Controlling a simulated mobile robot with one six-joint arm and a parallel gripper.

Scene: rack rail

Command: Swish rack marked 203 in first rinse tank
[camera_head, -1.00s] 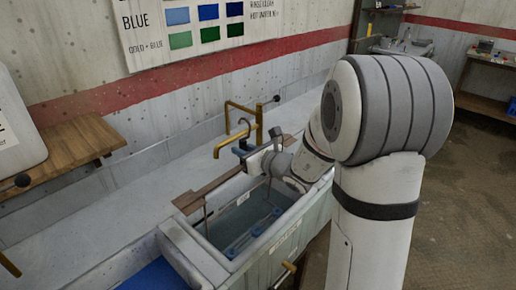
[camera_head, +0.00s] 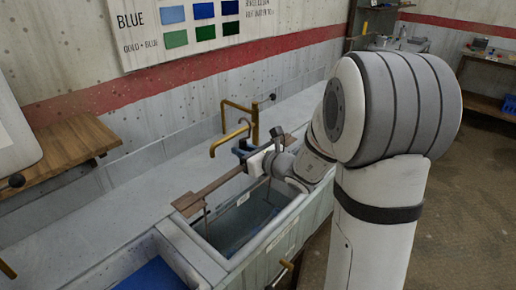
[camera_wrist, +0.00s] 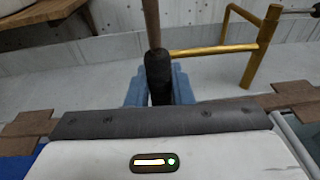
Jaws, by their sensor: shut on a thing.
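My gripper (camera_wrist: 158,92) has blue fingers closed around the dark grip of an upright brown rod (camera_wrist: 151,22) in the wrist view. The rinse tank (camera_head: 281,225) is a pale basin holding grey-blue water. A blue patch (camera_head: 236,243) shows low in the water; whether it is part of a rack I cannot tell. No number 203 is readable, and the rack below the rod is hidden.
A brown bar (camera_head: 195,200) lies along the tank's back edge. Brass taps (camera_head: 232,140) rise behind my gripper. A basin with blue liquid (camera_head: 152,276) adjoins at front left. A wooden shelf (camera_head: 70,145) juts from the left wall.

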